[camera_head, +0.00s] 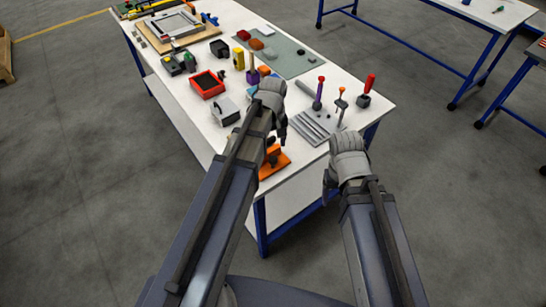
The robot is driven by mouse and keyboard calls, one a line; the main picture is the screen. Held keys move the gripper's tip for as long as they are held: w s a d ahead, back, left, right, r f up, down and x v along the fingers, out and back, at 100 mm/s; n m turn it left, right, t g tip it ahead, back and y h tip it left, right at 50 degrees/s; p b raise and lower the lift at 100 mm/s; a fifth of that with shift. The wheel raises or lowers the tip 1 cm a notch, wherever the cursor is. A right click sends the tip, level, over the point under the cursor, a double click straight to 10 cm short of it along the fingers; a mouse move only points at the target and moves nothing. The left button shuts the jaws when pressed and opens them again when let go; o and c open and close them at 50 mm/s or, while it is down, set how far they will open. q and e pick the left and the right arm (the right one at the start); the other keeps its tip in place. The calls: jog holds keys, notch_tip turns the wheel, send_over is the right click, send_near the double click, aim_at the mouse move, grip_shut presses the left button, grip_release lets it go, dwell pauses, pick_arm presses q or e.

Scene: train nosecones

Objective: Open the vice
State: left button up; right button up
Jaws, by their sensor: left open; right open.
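An orange device (275,163), which looks like the vice, sits at the near corner of the white workbench (292,197). My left arm covers its left part, and I cannot tell how its jaws stand. My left gripper (277,134) is open, over the bench just beyond the orange device, with its fingers pointing down near it. I cannot tell whether they touch. My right gripper (328,184) is open and empty at the bench's near right edge, to the right of the orange device and apart from it.
Grey bars (312,128) lie right of the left gripper. A purple-handled tool (319,93) and a red-handled tool (369,84) stand beyond. A red tray (207,84) and grey box (224,111) are further left.

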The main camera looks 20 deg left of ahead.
aim_at(273, 158)
pick_arm(q)
notch_tip(273, 158, down, 7)
jog(key=b, duration=0.6)
jog(key=shift+f+b, duration=0.15)
jog(key=shift+b, duration=0.15)
grip_shut()
